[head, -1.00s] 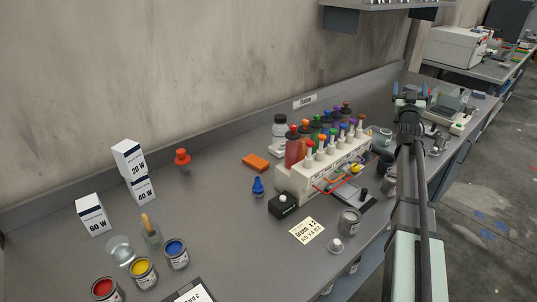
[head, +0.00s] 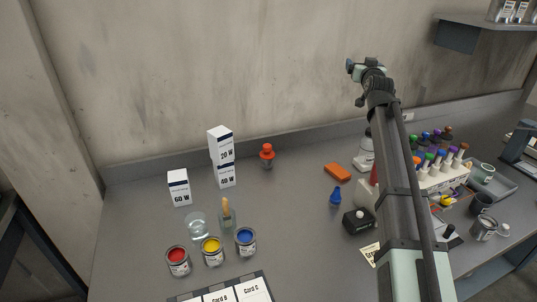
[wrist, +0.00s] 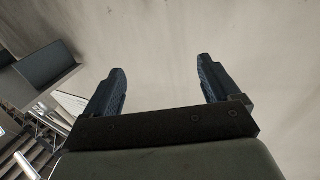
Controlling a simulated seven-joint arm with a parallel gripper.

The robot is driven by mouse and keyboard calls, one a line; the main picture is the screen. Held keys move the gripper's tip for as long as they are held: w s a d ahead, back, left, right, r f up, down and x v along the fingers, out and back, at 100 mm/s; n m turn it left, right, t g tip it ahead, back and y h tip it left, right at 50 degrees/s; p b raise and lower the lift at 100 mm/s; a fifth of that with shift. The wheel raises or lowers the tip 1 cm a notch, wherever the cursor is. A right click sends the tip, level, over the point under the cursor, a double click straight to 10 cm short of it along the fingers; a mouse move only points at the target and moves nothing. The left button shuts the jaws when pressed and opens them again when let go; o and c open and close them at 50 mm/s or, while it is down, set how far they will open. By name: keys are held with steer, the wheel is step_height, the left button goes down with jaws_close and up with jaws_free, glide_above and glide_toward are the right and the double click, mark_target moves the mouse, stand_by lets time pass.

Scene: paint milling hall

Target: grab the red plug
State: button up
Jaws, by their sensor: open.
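The red plug (head: 267,151), orange-red with a flanged top and a darker lower part, stands upright on the grey bench near the wall, right of the stacked white boxes. A blue plug (head: 335,197) of similar shape stands to its right and nearer. My gripper (head: 352,68) is up in front of the wall, above and to the right of the red plug and well apart from it. In the wrist view its two dark blue fingers (wrist: 161,66) are spread with nothing between them. The wrist view shows wall and shelf, no plug.
White boxes (head: 221,146) stand left of the plug. Paint cans (head: 212,251), a glass (head: 197,227) and a brush jar (head: 228,219) are in front. An orange block (head: 338,172) and a black box (head: 358,222) lie to the right. The bench around the red plug is clear.

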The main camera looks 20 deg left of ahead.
steer(key=s+a+f+n+g, duration=0.1)
steer(key=s+a+f+g, duration=0.2)
steer(key=a+f, duration=0.3)
steer(key=s+a+f+n+g, duration=0.25)
steer(key=s+a+f, duration=0.2)
steer(key=a, duration=0.35)
steer(key=n+g+h, duration=0.1)
steer(key=n+g, duration=0.1)
steer(key=g, duration=0.5)
glide_toward(267, 145)
steer(key=x, duration=0.7)
steer(key=shift+s+d+f, duration=0.2)
steer(key=shift+s, duration=0.1)
steer(key=shift+x, duration=2.6)
steer(key=shift+w+r, duration=0.15)
steer(key=shift+w, duration=0.05)
steer(key=shift+c, duration=0.4)
steer(key=c, duration=1.1)
steer(key=shift+c, duration=0.2)
